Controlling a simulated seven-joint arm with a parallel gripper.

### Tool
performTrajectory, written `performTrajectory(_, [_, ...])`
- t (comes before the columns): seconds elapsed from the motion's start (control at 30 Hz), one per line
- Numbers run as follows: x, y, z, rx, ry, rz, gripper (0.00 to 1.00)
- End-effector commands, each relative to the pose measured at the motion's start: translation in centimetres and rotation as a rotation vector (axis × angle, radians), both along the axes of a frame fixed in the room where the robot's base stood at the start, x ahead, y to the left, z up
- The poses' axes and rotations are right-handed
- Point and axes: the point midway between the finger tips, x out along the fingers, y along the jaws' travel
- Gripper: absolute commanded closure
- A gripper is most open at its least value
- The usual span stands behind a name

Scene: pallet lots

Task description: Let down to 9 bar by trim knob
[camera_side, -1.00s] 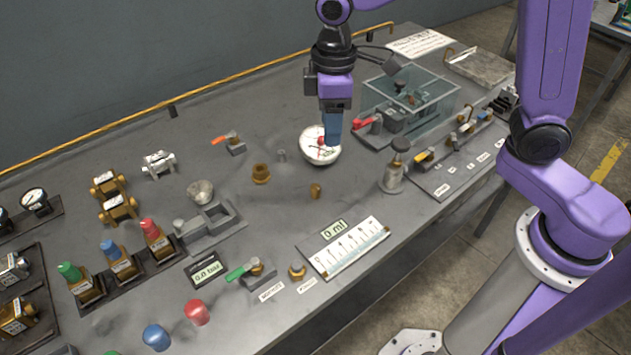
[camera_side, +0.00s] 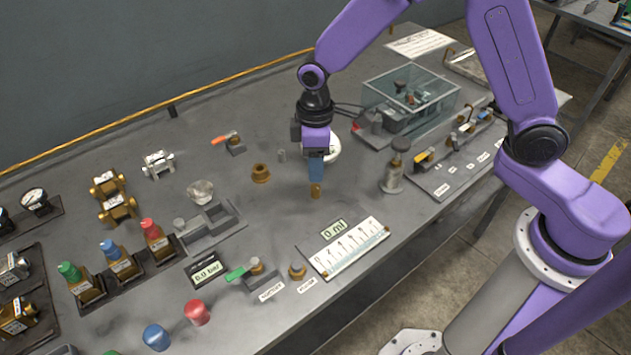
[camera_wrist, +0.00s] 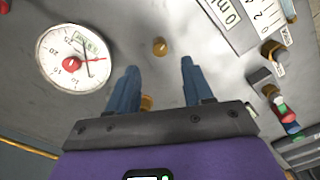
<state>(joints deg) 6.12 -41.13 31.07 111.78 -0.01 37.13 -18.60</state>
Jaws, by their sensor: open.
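A small brass knob (camera_side: 315,191) stands on the bench directly under my gripper (camera_side: 316,181). In the wrist view the knob (camera_wrist: 160,46) lies just beyond the two blue fingertips, centred between them. My gripper (camera_wrist: 158,68) is open and empty, pointing down; in the side view its tips are at or just above the knob, and contact cannot be told. The round white pressure gauge (camera_wrist: 73,58) has a red needle pointing right and a dark needle; its reading is too small to tell. In the side view the gauge (camera_side: 334,151) is partly hidden behind my gripper.
A brass fitting (camera_side: 261,173) stands left of the knob. A digital display (camera_side: 207,271) seems to read 0.0 bar. A white scale panel (camera_side: 345,248) is in front, a metal bottle-like part (camera_side: 393,172) to the right, and a glass box (camera_side: 430,100) behind.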

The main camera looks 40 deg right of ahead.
Motion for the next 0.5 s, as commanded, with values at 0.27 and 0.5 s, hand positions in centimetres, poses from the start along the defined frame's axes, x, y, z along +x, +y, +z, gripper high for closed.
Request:
performTrajectory(0.27, [-0.1,-0.1,-4.7,-0.002,0.003,-0.001,0.49])
performTrajectory(0.5, [0.0,0.0,-6.5,-0.001,0.001,-0.001,0.49])
